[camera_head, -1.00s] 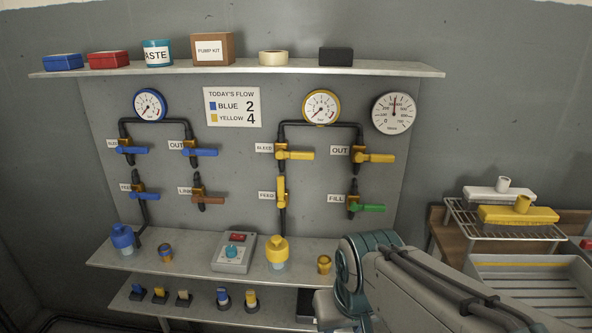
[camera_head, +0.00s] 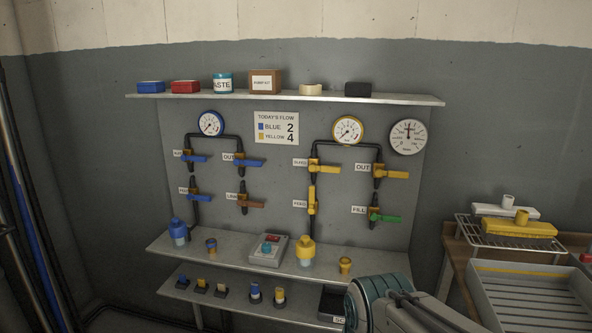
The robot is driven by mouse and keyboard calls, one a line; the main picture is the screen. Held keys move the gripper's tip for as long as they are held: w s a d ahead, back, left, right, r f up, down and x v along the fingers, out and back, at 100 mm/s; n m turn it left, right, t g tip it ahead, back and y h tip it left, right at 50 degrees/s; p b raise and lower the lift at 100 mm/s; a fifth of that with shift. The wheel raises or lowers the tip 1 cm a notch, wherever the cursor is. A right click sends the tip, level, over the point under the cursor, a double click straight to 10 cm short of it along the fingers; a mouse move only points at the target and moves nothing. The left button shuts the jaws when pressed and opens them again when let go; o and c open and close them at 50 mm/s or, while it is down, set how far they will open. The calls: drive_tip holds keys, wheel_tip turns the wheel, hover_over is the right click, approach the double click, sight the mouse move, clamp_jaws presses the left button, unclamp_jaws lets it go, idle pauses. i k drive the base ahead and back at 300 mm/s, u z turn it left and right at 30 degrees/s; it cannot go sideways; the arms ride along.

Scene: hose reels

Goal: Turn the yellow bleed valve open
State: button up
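The yellow bleed valve (camera_head: 325,168) is on the wall panel, right of its BLEED label (camera_head: 301,163). Its yellow handle lies level and points right, across its upright pipe. Below it the yellow FEED valve (camera_head: 312,200) has its handle upright, in line with the pipe. The yellow OUT valve (camera_head: 393,173) to the right also has a level handle. The yellow-rimmed gauge (camera_head: 348,130) sits above them. My arm enters at the bottom right, below and right of the valves. My gripper is not visible.
A shelf (camera_head: 236,259) with a blue bottle (camera_head: 178,231), a yellow bottle (camera_head: 306,250) and a control box (camera_head: 268,250) juts out below the panel. A green-handled FILL valve (camera_head: 385,217) is at the right. A grey tray (camera_head: 530,271) and a wire rack stand farther right.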

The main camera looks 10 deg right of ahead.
sight(313, 168)
drive_tip(key=u, duration=0.55)
drive_tip(key=i, duration=1.25)
drive_tip(key=z, duration=0.75)
